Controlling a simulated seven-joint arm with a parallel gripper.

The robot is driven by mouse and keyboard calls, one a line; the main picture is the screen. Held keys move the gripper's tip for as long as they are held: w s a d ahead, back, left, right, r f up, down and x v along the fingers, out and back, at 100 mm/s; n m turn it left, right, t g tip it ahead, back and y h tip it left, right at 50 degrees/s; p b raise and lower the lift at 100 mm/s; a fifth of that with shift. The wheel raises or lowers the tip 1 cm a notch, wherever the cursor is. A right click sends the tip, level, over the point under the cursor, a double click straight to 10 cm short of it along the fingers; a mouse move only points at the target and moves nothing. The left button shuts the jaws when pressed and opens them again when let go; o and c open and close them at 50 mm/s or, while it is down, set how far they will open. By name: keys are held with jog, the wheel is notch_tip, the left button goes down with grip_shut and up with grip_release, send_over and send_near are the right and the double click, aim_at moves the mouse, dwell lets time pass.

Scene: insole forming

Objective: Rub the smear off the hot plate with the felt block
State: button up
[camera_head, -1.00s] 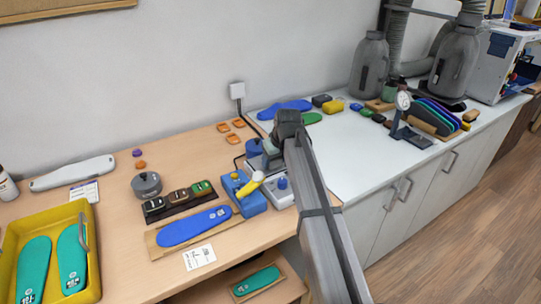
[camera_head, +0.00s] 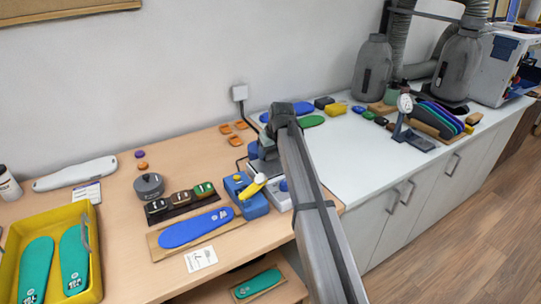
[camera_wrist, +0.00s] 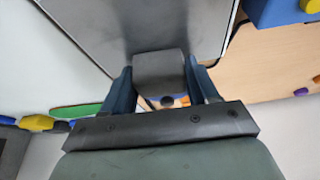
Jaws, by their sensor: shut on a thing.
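My gripper (camera_wrist: 160,88) is shut on a dark grey felt block (camera_wrist: 160,66), which sits between its two blue fingers in the wrist view. The block is over the grey metal top of the hot plate (camera_wrist: 95,30); I cannot tell whether it touches. In the head view my arm covers most of the hot plate, and its pale front with a blue knob (camera_head: 283,187) shows beside the arm. The block cannot be made out in the head view. I see no clear smear on the visible part of the plate; the block and gripper hide some of it.
A blue box with a yellow handle (camera_head: 253,187) stands close left of the hot plate. A blue insole (camera_head: 195,228) lies on a board in front. A yellow tray (camera_head: 93,285) holds teal insoles at left. The white counter (camera_head: 350,160) has clear room at right.

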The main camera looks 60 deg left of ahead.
aim_at(280, 168)
jog(key=shift+w+d, duration=0.2)
jog(key=shift+d, duration=3.5)
jog(key=a, duration=0.7)
jog(key=shift+a, duration=0.25)
jog(key=shift+d+r, duration=0.1)
jog(key=shift+r, duration=4)
jog(key=shift+w, duration=0.1)
